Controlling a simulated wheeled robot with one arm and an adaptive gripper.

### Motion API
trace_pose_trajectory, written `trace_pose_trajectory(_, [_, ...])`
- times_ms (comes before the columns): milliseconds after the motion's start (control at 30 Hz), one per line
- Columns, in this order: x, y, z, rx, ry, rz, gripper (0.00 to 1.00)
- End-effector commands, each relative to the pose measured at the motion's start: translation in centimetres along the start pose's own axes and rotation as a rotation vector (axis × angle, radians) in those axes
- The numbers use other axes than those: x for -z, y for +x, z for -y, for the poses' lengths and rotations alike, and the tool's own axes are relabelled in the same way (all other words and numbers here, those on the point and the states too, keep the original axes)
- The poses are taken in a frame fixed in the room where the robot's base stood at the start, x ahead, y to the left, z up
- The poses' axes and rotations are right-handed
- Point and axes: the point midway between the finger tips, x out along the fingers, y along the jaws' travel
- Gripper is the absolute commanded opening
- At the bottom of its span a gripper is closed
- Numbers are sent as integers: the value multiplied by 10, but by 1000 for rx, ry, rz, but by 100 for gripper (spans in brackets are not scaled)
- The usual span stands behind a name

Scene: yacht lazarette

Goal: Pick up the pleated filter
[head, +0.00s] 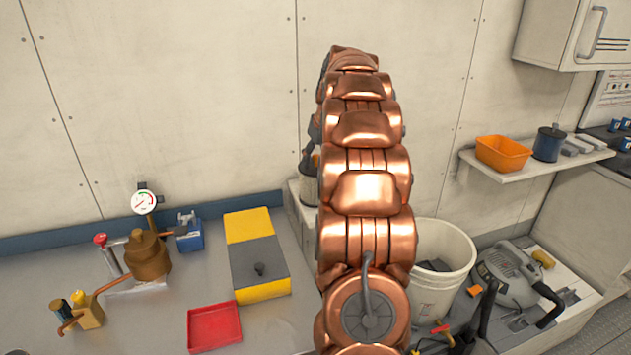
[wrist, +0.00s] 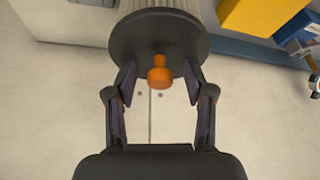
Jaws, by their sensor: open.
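The pleated filter shows in the wrist view (wrist: 157,36) at the top, with a round dark end cap, an orange knob in its middle and a pale ribbed body behind. In the head view the filter (head: 308,190) stands beside my arm, partly hidden by it. My gripper (wrist: 159,77) is open and empty in the wrist view. Its two fingers are on either side of the orange knob, with their tips near the cap's edge. Whether they touch the cap I cannot tell. In the head view my gripper is mostly hidden behind my arm.
A yellow and grey box (head: 257,255) and a red tray (head: 215,327) lie on the bench to the left. A brass gauge assembly (head: 148,255) stands further left. A white bucket (head: 443,270) is right of my arm. A shelf holds an orange bin (head: 503,153).

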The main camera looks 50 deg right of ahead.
Motion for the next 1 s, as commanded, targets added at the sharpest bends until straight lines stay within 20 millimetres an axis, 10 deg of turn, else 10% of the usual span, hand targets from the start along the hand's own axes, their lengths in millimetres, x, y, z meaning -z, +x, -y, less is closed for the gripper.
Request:
trace_pose_trajectory(133, [0,0,0,0,0,0,52])
trace_pose_trajectory(633, [0,1,0,1,0,1,0])
trace_pose_trajectory(1000, [0,1,1,2,-1,3,0])
